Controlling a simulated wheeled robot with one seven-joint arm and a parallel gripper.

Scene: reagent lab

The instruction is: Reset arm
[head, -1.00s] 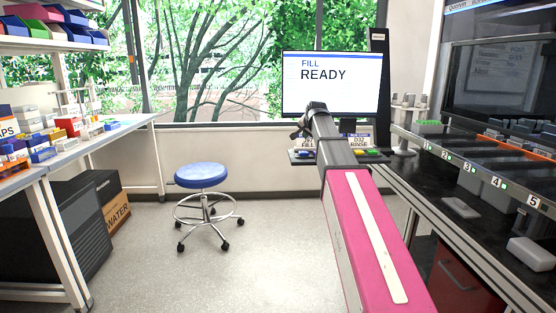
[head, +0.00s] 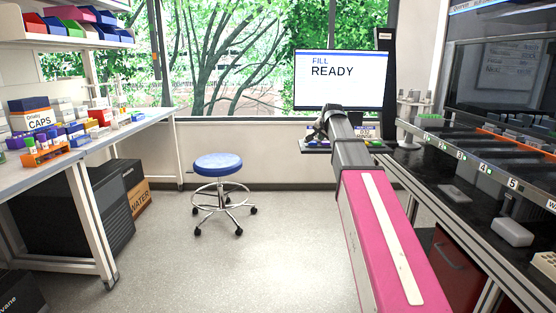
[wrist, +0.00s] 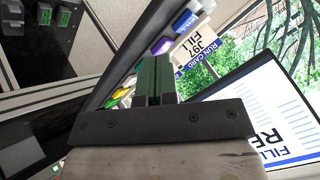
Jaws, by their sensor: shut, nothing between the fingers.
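My pink and grey arm stretches forward from the lower right in the head view, toward the monitor. My gripper shows in the wrist view (wrist: 154,80), with its two greenish fingers shut together and nothing between them. In the head view the fingers are hidden or too small to make out behind the arm's far end. Beyond the fingers in the wrist view are coloured buttons and a printed run card (wrist: 198,52). Whether the fingers touch anything there I cannot tell.
A monitor (head: 343,92) reading FILL READY stands ahead. A dark bench (head: 447,185) with numbered slots runs along the right. A white bench (head: 150,130) with boxes and racks is on the left. A blue stool (head: 218,165) stands on the open floor between.

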